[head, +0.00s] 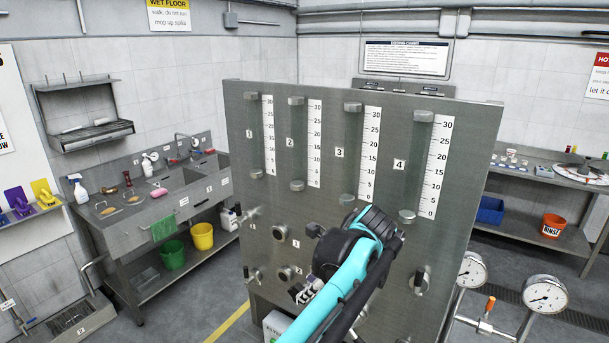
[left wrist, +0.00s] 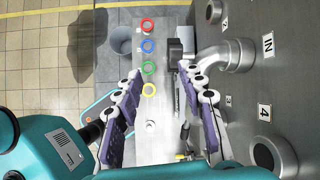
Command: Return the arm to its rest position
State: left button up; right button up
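My left arm comes up from the bottom of the head view, teal and black, reaching in front of a grey metal panel. My left gripper (head: 303,291) shows beyond the black wrist, low in front of the panel (head: 318,215), partly hidden by the arm. In the left wrist view its two purple fingers (left wrist: 165,92) are spread apart, with nothing held between them. A dark block on a pipe fitting (left wrist: 180,50) shows beyond the fingertips; I cannot tell whether they touch it. My right gripper is in neither view.
The panel carries several scales, valves and knobs close to my arm. Two pressure gauges (head: 545,294) stand at the right. A sink bench (head: 170,205) is at the left. In the left wrist view, a grey pipe elbow (left wrist: 232,55) lies right of the fingers.

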pick_arm(q)
jog(key=s+a+f+n+h+b, duration=0.3)
jog(key=s+a+f+n+b, duration=0.55)
jog(key=a+f, duration=0.45)
jog(key=s+a+f+n+t+b, duration=0.1)
jog(key=s+a+f+n+b, duration=0.1)
jog(key=s+f+n+b, duration=0.2)
jog(key=s+a+f+n+t+h+b, duration=0.1)
jog(key=s+a+f+n+b, duration=0.2)
jog(key=f, duration=0.7)
jog(key=s+a+f+n+t+h+b, duration=0.1)
jog(key=s+a+f+n+b, duration=0.1)
jog(key=s+f+n+b, duration=0.3)
jog(key=shift+s+a+f+n, duration=0.15)
jog(key=shift+a+f+n, duration=0.1)
jog(key=shift+f+n, duration=0.75)
jog(key=shift+r, duration=0.1)
jog(key=shift+c, duration=0.4)
